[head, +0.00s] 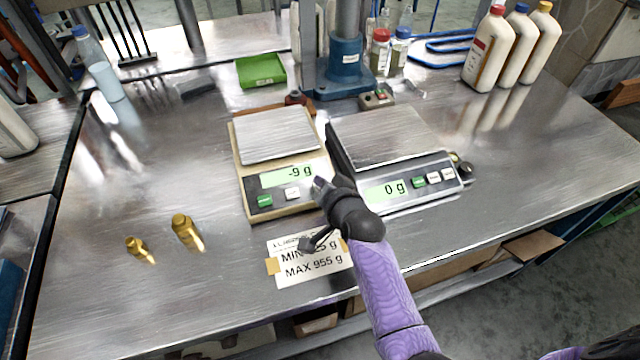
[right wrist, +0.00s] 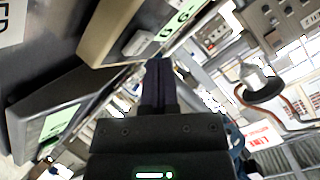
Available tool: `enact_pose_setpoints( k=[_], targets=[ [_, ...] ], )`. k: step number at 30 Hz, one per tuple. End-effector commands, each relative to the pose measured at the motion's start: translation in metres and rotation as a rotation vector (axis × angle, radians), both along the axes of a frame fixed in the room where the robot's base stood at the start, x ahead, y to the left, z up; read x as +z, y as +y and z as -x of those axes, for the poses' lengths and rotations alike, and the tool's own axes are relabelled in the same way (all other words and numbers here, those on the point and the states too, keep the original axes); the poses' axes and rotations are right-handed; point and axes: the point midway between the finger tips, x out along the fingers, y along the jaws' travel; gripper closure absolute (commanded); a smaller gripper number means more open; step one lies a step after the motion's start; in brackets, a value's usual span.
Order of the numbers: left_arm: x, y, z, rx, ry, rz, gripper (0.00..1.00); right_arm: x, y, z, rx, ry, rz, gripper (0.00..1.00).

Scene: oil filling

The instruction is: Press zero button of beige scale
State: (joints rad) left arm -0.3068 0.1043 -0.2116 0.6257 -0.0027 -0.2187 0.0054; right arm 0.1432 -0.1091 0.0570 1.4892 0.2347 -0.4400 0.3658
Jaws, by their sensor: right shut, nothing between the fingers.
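The beige scale (head: 243,172) stands mid-table in the head view, its display (head: 287,175) reading -9 g and its steel plate empty. Its front panel shows a green button (head: 264,201) and a white button (head: 292,194). The panel's right end is hidden behind my right gripper (head: 318,186), so any button there is covered. My right gripper is shut and empty, its tips over that right end; I cannot tell whether they touch it. In the right wrist view the shut fingers (right wrist: 157,70) point at the beige scale's edge (right wrist: 108,30), close to a button (right wrist: 138,42). My left gripper is out of view.
A dark scale (head: 412,195) reading 0 g stands close on the right. A paper label (head: 310,262) lies in front. Two brass fittings (head: 187,232) (head: 140,250) stand at left. A green tray (head: 261,70) and blue-based stand (head: 344,72) are behind. The table's left front is clear.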

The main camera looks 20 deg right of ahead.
Motion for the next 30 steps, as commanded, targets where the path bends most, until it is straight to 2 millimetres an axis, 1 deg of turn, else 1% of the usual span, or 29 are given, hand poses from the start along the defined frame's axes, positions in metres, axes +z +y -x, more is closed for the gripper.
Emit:
enact_pose_setpoints(
  k=[8,15,30],
  targets=[
    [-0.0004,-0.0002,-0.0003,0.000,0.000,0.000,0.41,-0.0007,0.0000,-0.0001,0.000,0.000,0.000,1.00],
    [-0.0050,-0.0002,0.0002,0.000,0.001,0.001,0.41,-0.0082,0.0000,-0.0030,0.000,0.000,0.001,1.00],
    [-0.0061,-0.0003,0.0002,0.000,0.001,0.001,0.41,-0.0099,0.0001,-0.0037,0.000,0.000,0.000,1.00]
  ],
)
